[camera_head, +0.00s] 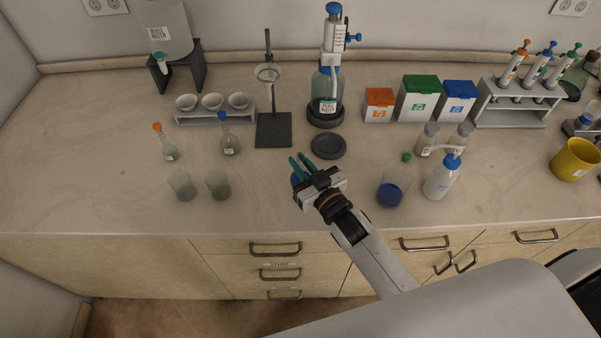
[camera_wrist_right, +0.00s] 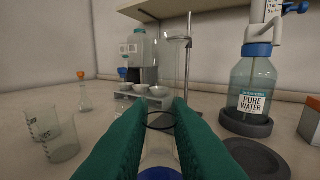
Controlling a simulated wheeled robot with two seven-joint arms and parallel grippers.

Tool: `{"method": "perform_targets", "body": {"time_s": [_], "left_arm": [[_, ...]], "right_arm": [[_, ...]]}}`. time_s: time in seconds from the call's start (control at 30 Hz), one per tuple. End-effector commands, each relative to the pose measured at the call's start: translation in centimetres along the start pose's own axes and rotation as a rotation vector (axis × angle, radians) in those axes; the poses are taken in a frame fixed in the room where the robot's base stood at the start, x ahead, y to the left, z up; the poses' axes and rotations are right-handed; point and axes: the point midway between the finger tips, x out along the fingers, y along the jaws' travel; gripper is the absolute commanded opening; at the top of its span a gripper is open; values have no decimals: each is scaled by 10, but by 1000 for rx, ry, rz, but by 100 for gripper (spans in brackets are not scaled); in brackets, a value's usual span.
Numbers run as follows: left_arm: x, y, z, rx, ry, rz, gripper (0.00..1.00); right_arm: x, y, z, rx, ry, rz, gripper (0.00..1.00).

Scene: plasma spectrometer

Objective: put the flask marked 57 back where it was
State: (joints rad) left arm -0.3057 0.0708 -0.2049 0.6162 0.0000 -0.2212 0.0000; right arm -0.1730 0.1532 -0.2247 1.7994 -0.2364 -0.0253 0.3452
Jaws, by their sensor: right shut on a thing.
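Two small flasks stand on the counter at the left: one with an orange stopper (camera_head: 170,152), one with a blue stopper (camera_head: 229,146). Both have pale labels, too small to read. I cannot read a 57 anywhere. My left gripper is not in view.
Two empty beakers (camera_head: 183,187) stand in front of the flasks. A ring stand (camera_head: 273,130), pure-water bottle (camera_head: 326,92) and dark round pad (camera_head: 328,146) lie beyond my gripper. A blue-filled beaker (camera_head: 390,195) and wash bottle (camera_head: 441,180) stand right.

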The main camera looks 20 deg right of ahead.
Motion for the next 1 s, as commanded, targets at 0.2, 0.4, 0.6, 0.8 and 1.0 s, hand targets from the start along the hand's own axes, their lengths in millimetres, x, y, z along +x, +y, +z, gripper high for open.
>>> {"method": "perform_targets", "body": {"time_s": [0.2,0.4,0.6,0.8,1.0], "left_arm": [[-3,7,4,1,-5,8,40],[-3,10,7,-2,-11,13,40],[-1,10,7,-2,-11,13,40],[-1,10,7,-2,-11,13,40],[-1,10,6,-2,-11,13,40]], "right_arm": [[0,0,-32,1,2,0,0],[0,0,-38,0,-2,0,0],[0,0,-40,0,-1,0,0],[0,0,-41,0,0,0,38],[0,0,-41,0,0,0,38]]}}
